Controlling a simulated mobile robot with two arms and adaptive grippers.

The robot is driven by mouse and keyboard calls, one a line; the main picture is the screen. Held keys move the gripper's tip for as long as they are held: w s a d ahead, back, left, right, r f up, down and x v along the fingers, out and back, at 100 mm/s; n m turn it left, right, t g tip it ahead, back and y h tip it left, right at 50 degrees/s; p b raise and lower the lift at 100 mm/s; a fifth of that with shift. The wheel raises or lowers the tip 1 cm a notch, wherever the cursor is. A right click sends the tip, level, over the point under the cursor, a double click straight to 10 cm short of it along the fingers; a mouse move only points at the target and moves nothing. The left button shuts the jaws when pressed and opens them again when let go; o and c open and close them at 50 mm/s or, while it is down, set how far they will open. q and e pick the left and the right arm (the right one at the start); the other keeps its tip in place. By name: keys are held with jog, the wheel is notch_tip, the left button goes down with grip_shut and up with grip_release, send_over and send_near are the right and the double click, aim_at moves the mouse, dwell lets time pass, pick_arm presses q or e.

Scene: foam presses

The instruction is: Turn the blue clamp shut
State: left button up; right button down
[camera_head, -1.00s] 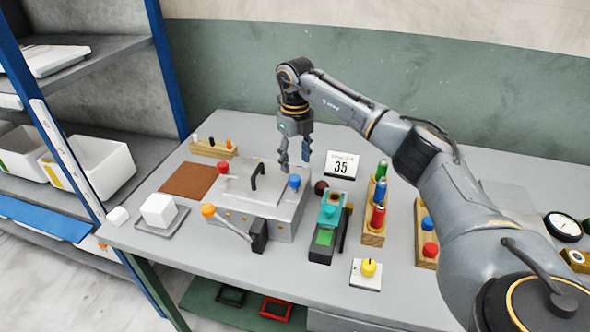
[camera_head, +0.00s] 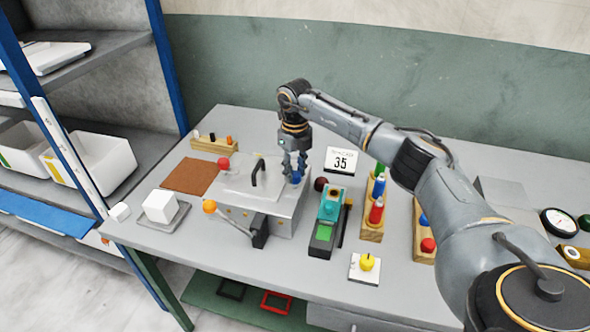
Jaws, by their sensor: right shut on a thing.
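The foam press (camera_head: 272,206) is a grey metal box with a black arched handle on its lid. The blue clamp knob (camera_head: 296,178) sits at the right end of the lid. My right gripper (camera_head: 295,177) points down over that end, with its fingers closed around the blue knob and partly hiding it. A red clamp knob (camera_head: 224,163) stands at the lid's left back corner, apart from the gripper. My left gripper is not in view.
A white block (camera_head: 160,206) lies on a grey tray at left. A teal-topped device (camera_head: 329,212), wooden racks of coloured tools (camera_head: 372,234) and a sign reading 35 (camera_head: 341,164) stand at right.

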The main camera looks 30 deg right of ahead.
jog(key=shift+n, duration=0.3)
jog(key=n+b, duration=0.1)
jog(key=n, duration=0.1)
jog(key=shift+n+b, duration=0.3)
jog(key=n+b, duration=0.1)
jog(key=n, duration=0.4)
jog(key=shift+b, duration=0.3)
jog(key=n, duration=0.5)
jog(key=shift+b, duration=0.4)
jog(key=shift+n, duration=2.3)
jog(key=shift+b, duration=0.3)
jog(key=c, duration=1)
grip_release()
